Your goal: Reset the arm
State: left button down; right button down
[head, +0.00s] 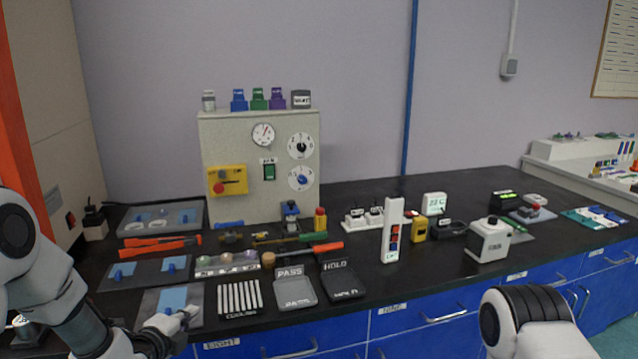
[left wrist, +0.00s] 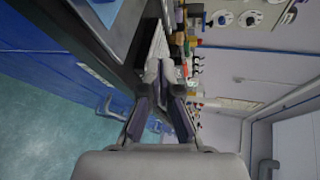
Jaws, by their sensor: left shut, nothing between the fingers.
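My left gripper (head: 190,312) is at the bottom left of the head view, near the front edge of the black bench (head: 440,282). It is shut and empty, in front of a grey mat with a light blue patch (head: 172,298). I cannot tell whether it touches the mat. In the left wrist view its fingers (left wrist: 165,68) meet at the tips, with nothing between them. My right arm shows only as a white and black link at the bottom right; its gripper is outside the frame.
A grey control box (head: 240,150) with gauges stands at the back. Near my left gripper lie a slotted cooling rack (head: 240,297), a PASS tray (head: 294,291) and a HOLD tray (head: 343,285). A white button tower (head: 393,230) stands mid-bench. The bench's front right is clear.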

pick_arm(q)
jog(key=s+d+f+n+g+y+p, duration=0.1)
jog(key=s+d+f+n+g+p, duration=0.2)
jog(key=s+f, duration=0.65)
jog(key=s+d+f+n+g+p, duration=0.15)
jog(key=s+f+g, duration=0.35)
jog(key=s+f, duration=0.5)
jog(key=s+a+f+n+g+y, duration=0.1)
jog(key=s+n+g, duration=0.5)
jog(key=s+n, duration=1.1)
jog(key=s+f, duration=0.1)
jog(key=s, duration=0.3)
jog(key=shift+s+a+n+y, duration=0.25)
jog(key=shift+a+n+y, duration=0.05)
jog(key=shift+a+n, duration=0.05)
